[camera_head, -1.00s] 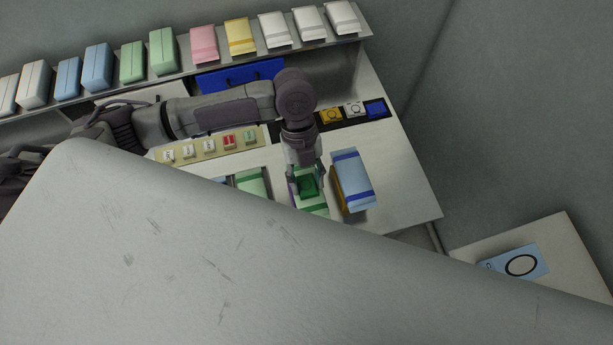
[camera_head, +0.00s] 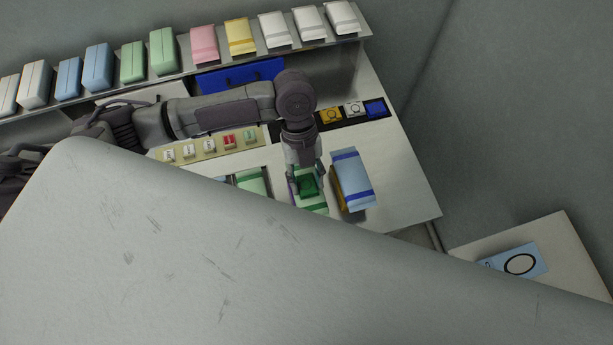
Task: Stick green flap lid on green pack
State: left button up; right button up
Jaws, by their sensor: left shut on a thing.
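The green pack (camera_head: 314,202) lies on the table, light green with a darker band, partly hidden by my left gripper and by a large grey surface in front. My left gripper (camera_head: 307,184) points down over this pack. It is shut on the dark green flap lid (camera_head: 307,187), which is at the top of the pack; whether it touches the pack I cannot tell. My right gripper is not in view.
A light blue pack (camera_head: 353,178) with blue bands stands close to the right of the gripper. Another green pack (camera_head: 252,182) lies to the left. Lids (camera_head: 354,109) sit in a dark strip behind. Coloured packs (camera_head: 163,52) line the back shelf. The table's right front is clear.

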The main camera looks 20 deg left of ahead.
pick_arm(q)
jog(key=o, duration=0.8)
jog(key=v, duration=1.2)
jog(key=shift+w+f, duration=0.1)
